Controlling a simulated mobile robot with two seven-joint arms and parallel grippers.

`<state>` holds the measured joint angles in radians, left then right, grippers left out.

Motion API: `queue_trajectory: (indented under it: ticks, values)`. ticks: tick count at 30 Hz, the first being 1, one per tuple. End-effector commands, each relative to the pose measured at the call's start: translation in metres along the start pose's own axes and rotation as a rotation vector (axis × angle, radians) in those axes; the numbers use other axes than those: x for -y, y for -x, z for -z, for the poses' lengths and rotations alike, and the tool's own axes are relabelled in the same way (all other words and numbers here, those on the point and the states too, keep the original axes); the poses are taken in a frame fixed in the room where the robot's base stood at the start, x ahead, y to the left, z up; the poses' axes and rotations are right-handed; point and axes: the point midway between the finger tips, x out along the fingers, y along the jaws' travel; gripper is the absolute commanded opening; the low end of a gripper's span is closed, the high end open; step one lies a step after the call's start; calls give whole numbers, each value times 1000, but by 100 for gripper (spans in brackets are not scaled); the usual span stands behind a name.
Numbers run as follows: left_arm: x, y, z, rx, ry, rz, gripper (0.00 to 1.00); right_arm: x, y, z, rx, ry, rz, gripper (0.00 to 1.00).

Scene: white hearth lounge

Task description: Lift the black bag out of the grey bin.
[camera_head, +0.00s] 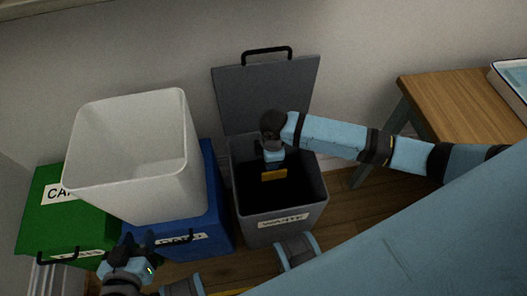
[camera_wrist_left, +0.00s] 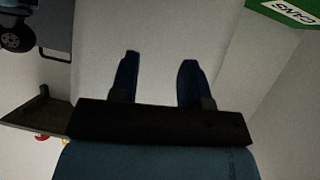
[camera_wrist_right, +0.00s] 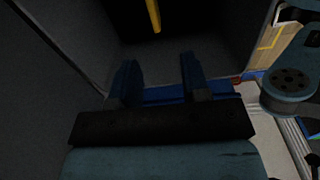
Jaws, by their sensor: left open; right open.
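The grey bin (camera_head: 282,227), labelled waste, stands with its lid up. Its inside is very dark, so the black bag's outline cannot be told from shadow. A yellow strip (camera_head: 274,175) shows in the bin mouth; a yellow strip also shows at the top of the right wrist view (camera_wrist_right: 153,14). My right gripper (camera_wrist_right: 158,75) is open with nothing between its fingers. In the head view it points down into the bin mouth, its fingertips hard to make out. My left gripper (camera_head: 137,241) is open and empty, in front of the blue bin; its fingers also show in the left wrist view (camera_wrist_left: 159,65).
A white tub (camera_head: 130,190) sits on top of the blue bin (camera_head: 213,190), left of the grey bin. A green bin (camera_head: 40,215) stands further left. The raised grey lid (camera_head: 265,92) is near the wall. A wooden table (camera_head: 455,95) holds a tray (camera_head: 510,85) at right.

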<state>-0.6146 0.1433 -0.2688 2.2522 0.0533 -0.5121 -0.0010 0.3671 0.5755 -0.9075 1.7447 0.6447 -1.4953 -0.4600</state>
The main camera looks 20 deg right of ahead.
Motion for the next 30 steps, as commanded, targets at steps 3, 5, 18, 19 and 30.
queue_trajectory:
  ticks: [3,5,18,19,30]
  values:
    - [0,-2,-4,-3,0,-2,43,-4,-4,-6,28,12,7,43]
    - [0,-2,-4,-6,1,-3,43,-5,-6,-7,34,16,10,43]
    - [-16,-8,32,-190,15,-57,43,-4,-73,-10,36,15,12,43]
    - [-17,-8,36,-210,16,-64,43,-4,-79,-10,35,14,12,43]
    - [-35,-2,76,-405,41,-132,43,-3,-134,-12,35,15,11,43]
